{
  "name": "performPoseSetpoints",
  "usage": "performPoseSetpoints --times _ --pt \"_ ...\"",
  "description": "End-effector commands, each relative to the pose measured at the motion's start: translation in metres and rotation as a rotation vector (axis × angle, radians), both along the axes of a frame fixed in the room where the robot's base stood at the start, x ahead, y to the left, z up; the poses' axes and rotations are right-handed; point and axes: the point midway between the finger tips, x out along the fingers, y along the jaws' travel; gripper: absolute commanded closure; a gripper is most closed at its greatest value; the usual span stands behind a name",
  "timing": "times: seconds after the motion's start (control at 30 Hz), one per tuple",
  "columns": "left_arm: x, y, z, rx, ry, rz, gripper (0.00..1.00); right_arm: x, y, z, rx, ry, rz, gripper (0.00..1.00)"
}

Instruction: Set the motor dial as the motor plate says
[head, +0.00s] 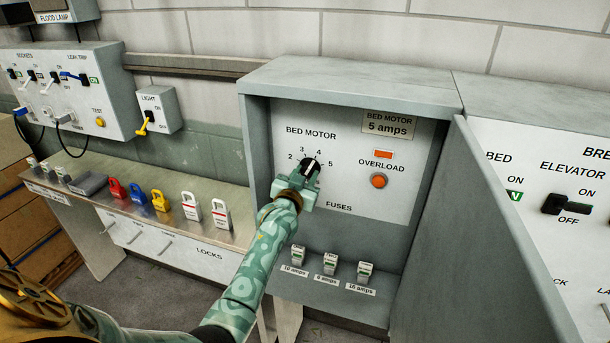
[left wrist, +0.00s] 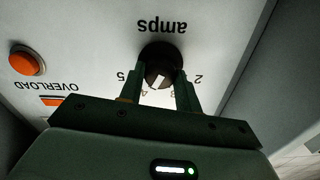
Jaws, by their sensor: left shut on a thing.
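The motor dial (head: 309,166) is a black round knob on the grey panel under "BED MOTOR", with a scale from 2 to 5. The motor plate (head: 388,125) at the panel's upper right reads "BED MOTOR 5 amps". My left gripper (head: 299,184) is shut on the dial and hides part of it. In the left wrist view the dial (left wrist: 160,56) sits between the two fingers, upside down. Its white mark seems to point between 3 and 4, nearer 4. My right gripper is not in view.
An orange overload button (head: 379,181) is right of the dial. Several fuses (head: 330,264) stand on the ledge below. The open cabinet door (head: 455,230) stands at the right. Coloured locks (head: 160,201) lie on a bench at the left.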

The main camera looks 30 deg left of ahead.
Motion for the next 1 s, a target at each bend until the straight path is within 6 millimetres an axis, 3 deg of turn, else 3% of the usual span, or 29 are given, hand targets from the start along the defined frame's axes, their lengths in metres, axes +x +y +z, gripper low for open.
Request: performPoseSetpoints --times 0.4,1.0 --pt "0.000 0.000 0.000 0.298 0.074 -0.001 0.89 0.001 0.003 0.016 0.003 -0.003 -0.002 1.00" --pt "0.000 -0.001 -0.001 0.678 0.164 0.000 0.89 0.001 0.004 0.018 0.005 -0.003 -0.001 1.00"
